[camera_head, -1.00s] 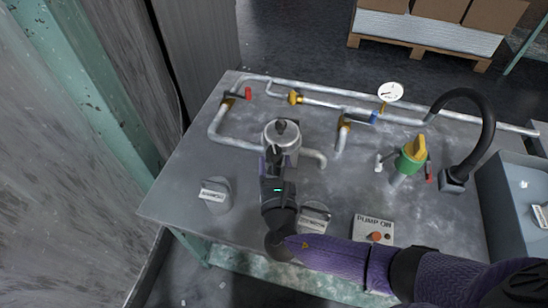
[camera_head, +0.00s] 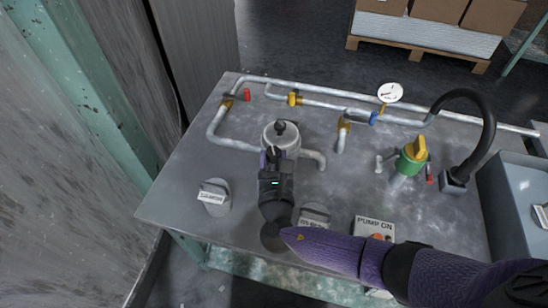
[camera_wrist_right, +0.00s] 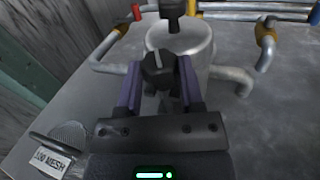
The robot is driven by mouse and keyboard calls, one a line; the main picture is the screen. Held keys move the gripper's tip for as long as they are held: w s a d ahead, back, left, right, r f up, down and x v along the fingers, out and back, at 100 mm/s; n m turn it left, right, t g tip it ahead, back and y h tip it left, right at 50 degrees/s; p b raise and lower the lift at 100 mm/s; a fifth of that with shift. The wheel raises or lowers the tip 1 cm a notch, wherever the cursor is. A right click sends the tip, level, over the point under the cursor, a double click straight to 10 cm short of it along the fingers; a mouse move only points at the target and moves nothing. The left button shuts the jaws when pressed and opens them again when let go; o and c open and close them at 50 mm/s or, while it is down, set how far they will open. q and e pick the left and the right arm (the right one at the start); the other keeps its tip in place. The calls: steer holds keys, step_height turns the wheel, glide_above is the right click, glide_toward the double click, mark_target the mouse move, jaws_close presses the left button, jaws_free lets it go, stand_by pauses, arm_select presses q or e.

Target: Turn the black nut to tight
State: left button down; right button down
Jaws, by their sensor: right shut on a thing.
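The black nut (camera_wrist_right: 157,68) is a dark knob with a pale line on its face, on the front side of a grey metal canister (camera_head: 284,137). My right gripper (camera_wrist_right: 160,88) has its two purple-sided fingers on either side of the nut and is shut on it. In the head view my right gripper (camera_head: 273,158) reaches the canister from the front and hides most of the nut. A second black knob (camera_wrist_right: 172,10) stands on top of the canister. My left gripper is not in view.
Pipes (camera_head: 330,103) with red, yellow and blue fittings run behind the canister. A 100 MESH label piece (camera_head: 213,197) stands to the left. A PUMP ON box (camera_head: 374,228) and a green-yellow valve (camera_head: 412,155) are to the right.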

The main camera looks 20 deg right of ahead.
steer(key=shift+a+m+g+h, duration=0.15)
steer(key=shift+m+g+h, duration=0.15)
steer(key=shift+m+h, duration=0.3)
steer(key=m+h, duration=0.1)
steer(key=m+g+h+b, duration=0.1)
steer(key=h, duration=0.1)
steer(key=shift+w+a+f+g, duration=0.1)
steer(key=shift+a+f+g, duration=0.1)
steer(key=shift+g, duration=0.1)
steer(key=m+g+h+b, duration=0.1)
steer(key=h, duration=0.1)
steer(key=m+g+h+b, duration=0.1)
steer(key=m+g+h, duration=0.1)
steer(key=shift+w+a, duration=0.15)
steer(key=shift+r+m+g+h+b, duration=0.15)
steer(key=shift+m+g+h+b, duration=0.25)
steer(key=shift+m+g+h, duration=0.25)
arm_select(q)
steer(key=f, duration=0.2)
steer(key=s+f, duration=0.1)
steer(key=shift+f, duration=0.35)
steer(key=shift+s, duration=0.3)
